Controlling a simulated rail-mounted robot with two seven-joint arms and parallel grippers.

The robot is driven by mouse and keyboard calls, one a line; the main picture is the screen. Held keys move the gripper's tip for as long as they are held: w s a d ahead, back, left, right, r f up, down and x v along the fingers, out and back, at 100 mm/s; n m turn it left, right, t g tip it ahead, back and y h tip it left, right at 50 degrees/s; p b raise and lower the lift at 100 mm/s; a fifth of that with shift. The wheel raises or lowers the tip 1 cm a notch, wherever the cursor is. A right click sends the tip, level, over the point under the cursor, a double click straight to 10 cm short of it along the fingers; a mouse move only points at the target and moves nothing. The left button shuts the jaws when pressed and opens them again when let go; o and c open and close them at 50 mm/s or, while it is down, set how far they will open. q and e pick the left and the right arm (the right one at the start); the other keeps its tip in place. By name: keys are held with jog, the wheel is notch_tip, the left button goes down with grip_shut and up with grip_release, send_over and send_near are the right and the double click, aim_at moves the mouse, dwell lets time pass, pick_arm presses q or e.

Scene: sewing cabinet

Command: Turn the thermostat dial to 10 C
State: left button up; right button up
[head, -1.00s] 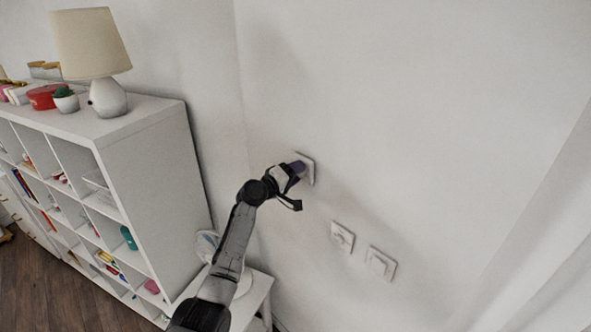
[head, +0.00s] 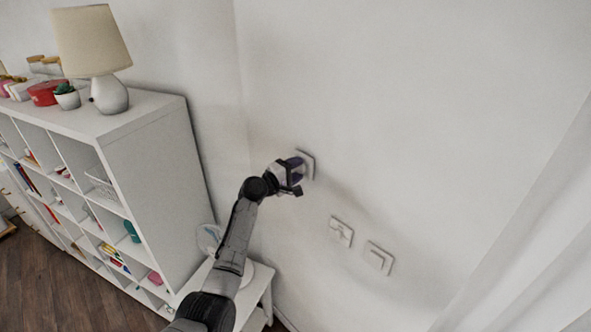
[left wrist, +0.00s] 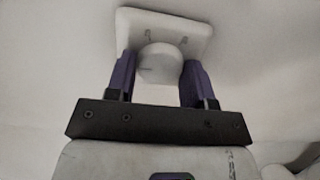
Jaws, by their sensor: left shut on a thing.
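The thermostat is a white square plate (head: 308,165) on the wall, mostly hidden behind my left gripper in the head view. In the left wrist view its plate (left wrist: 165,22) shows at the top, with small dark marks above a round white dial (left wrist: 159,64). A short dark line shows on the dial's left part. My left gripper (left wrist: 158,75) has its two purple fingers on either side of the dial and is shut on it. In the head view the left gripper (head: 298,168) is up against the plate. The temperature marks are too small to read. My right gripper is not in view.
Two white switch plates (head: 341,231) (head: 379,258) sit on the wall, below and right of the thermostat. A white cube shelf (head: 150,130) with a lamp (head: 95,50) stands at left. A small white table (head: 257,285) is below my arm.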

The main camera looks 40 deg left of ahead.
pick_arm(q)
jog(key=o, duration=0.9)
jog(key=shift+s, duration=0.1)
jog(key=shift+s+a+b, duration=0.35)
jog(key=shift+s, duration=1.9)
jog(key=shift+s+a+b, duration=0.35)
jog(key=shift+s, duration=1.9)
jog(key=shift+s+a+b, duration=0.35)
jog(key=shift+s, duration=1.9)
